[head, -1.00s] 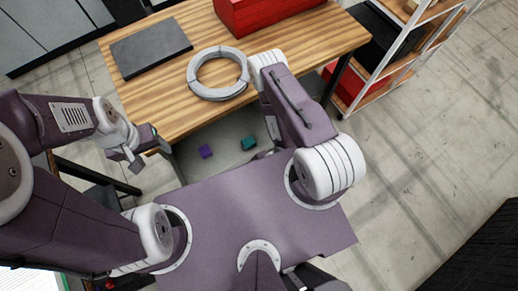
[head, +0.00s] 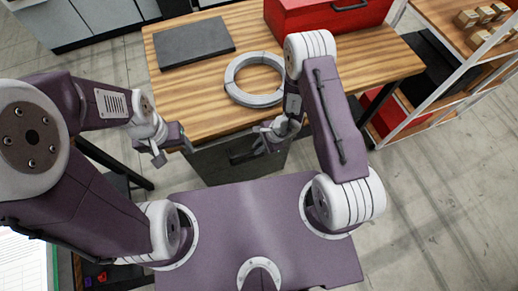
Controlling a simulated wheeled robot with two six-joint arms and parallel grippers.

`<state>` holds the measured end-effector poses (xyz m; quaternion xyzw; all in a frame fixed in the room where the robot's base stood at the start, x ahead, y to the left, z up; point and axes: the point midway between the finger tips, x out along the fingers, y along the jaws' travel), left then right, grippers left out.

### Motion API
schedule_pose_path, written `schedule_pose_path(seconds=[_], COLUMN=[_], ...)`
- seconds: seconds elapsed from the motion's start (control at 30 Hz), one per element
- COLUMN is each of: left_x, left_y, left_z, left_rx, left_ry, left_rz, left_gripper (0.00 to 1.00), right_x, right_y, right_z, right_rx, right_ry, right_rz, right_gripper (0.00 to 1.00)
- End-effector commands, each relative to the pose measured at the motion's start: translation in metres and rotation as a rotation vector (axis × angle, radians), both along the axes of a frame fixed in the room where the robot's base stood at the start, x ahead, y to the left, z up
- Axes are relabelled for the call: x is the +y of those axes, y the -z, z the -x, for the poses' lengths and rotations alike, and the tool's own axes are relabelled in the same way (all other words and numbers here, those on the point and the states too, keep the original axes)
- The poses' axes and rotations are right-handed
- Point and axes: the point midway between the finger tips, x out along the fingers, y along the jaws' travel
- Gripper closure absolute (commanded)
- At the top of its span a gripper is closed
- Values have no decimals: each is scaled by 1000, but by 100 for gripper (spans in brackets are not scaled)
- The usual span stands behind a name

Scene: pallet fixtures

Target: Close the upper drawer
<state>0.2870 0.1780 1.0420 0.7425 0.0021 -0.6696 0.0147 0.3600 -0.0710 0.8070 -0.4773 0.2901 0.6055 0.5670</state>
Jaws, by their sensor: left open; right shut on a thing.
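The upper drawer (head: 215,165) shows as a dark grey front under the table's front edge in the head view. It looks pushed in, with none of its inside showing; I cannot tell whether a small gap remains. My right gripper (head: 262,147) is at the front's upper right, shut on the dark drawer handle (head: 243,157). My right arm partly hides the front's right side. My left gripper (head: 170,153) is open and empty, left of the drawer near the table's front left corner.
On the wooden table (head: 200,112) lie a dark grey flat slab (head: 195,43) and a pale ring (head: 238,92). A red toolbox (head: 325,15) stands at the back. A shelf rack (head: 440,85) with small boxes stands at right. Floor at lower right is clear.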

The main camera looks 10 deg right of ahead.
Motion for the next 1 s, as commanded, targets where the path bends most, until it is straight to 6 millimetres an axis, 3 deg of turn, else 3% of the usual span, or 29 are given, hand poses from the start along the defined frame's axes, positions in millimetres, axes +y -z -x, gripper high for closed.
schedule_pose_path(seconds=[0.5, 0.53, 0.6, 0.87, 1.0], left_x=[0, 0, 0, 0, 0], left_y=[4, 4, 4, 3, 3], left_z=[0, 0, 0, 0, 0], left_rx=[0, 0, 0, 0, 0], left_ry=[0, 0, 0, 0, 0], left_rz=[0, 0, 0, 0, 0], left_gripper=[34, 34, 34, 34, 34], right_x=[0, 0, 0, 0, -5], right_y=[2, 2, 2, 1, -11], right_z=[3, 3, 3, 2, 1], right_rx=[6, 6, 6, 4, 1], right_ry=[-2, -2, -2, -1, 0], right_rz=[0, 0, 0, 1, 0], right_gripper=[100, 80, 64, 64, 64])
